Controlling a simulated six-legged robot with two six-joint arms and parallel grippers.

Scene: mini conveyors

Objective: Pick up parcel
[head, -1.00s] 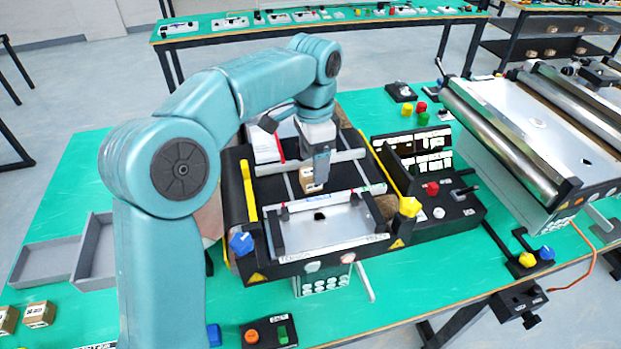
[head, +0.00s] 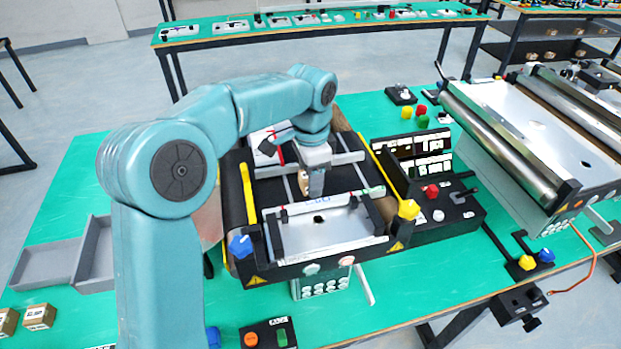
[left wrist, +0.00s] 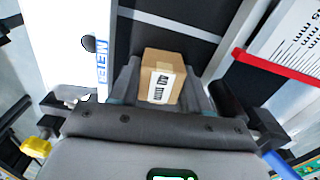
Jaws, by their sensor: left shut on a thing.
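The parcel is a small brown cardboard box (head: 304,181) on the mini conveyor (head: 238,195), partly hidden behind my left gripper in the head view. In the left wrist view the parcel (left wrist: 173,64) shows a white label with black print and sits between the two grey fingers. My left gripper (head: 315,186) is shut on it, low over the conveyor. I cannot tell whether the parcel still touches the belt. My right gripper is not in view.
A control box with a red button (head: 432,190) stands right of the conveyor. A second conveyor (head: 520,130) is at the right. Grey trays (head: 52,262) and small boxes (head: 39,316) lie at the left. Yellow (head: 408,209) and blue (head: 240,244) knobs stick up at the conveyor's front corners.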

